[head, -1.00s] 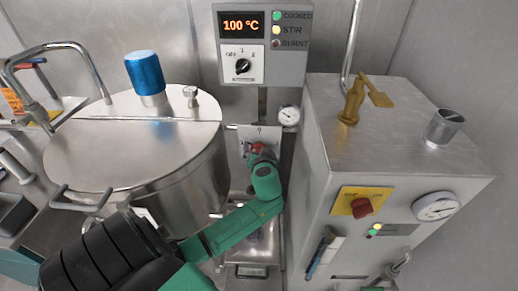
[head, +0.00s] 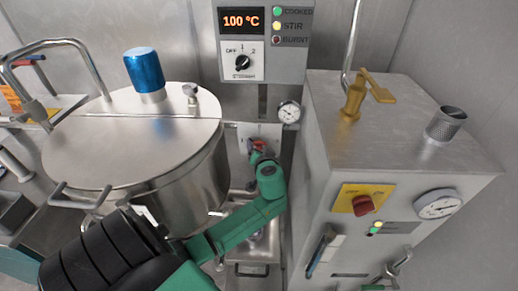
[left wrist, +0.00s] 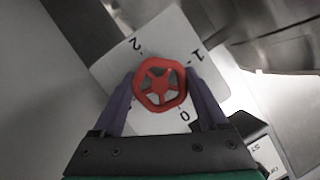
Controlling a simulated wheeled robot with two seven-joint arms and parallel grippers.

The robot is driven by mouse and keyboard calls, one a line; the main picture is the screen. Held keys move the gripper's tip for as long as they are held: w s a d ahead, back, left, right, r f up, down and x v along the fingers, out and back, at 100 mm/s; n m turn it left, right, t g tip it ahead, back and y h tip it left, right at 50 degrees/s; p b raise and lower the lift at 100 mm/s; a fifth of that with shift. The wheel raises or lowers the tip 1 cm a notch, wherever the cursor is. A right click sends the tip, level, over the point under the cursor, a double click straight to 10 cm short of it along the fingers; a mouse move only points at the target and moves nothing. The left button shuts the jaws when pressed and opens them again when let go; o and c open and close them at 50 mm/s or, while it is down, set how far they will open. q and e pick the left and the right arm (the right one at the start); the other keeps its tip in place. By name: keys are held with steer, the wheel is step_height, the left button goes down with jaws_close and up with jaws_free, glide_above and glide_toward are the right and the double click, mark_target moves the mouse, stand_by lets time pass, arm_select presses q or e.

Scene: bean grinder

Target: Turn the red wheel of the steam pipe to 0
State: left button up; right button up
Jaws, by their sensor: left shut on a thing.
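The red wheel (left wrist: 160,84) is a spoked handwheel on a white plate (left wrist: 185,35) in the left wrist view. The plate shows 2 at upper left, 1 at upper right and 0 at lower right; another mark at lower left is partly hidden by a finger. My left gripper (left wrist: 161,92) is shut on the wheel, with one purple finger at each side of its rim. In the head view, the red wheel (head: 257,145) shows small behind my left gripper (head: 259,154), which covers part of it. My right gripper is in neither view.
A large steel kettle (head: 125,165) stands left of my arm. A steel box (head: 400,150) with a red knob (head: 363,204) and gauge (head: 437,205) stands close on the right. A panel (head: 263,40) reading 100 °C hangs above, and a small gauge (head: 289,113) is near the wheel.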

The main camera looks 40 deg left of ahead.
arm_select(q)
steer(key=m+y+b, duration=0.1)
steer(key=m, duration=0.1)
steer(key=m+y+b, duration=0.1)
steer(key=shift+f+m+g, duration=0.2)
steer(key=shift+m+g, duration=0.1)
steer(key=shift+m, duration=0.1)
steer(key=shift+r+m+y+b, duration=0.1)
steer(key=shift+m+y+b, duration=0.75)
steer(key=shift+m, duration=0.65)
steer(key=o, duration=1.3)
steer(key=shift+d, duration=0.1)
steer(key=b+v, duration=0.3)
steer(key=v, duration=1.1)
steer(key=shift+s+d+r, duration=0.1)
steer(key=shift+s+d, duration=0.05)
steer(key=shift+d, duration=0.15)
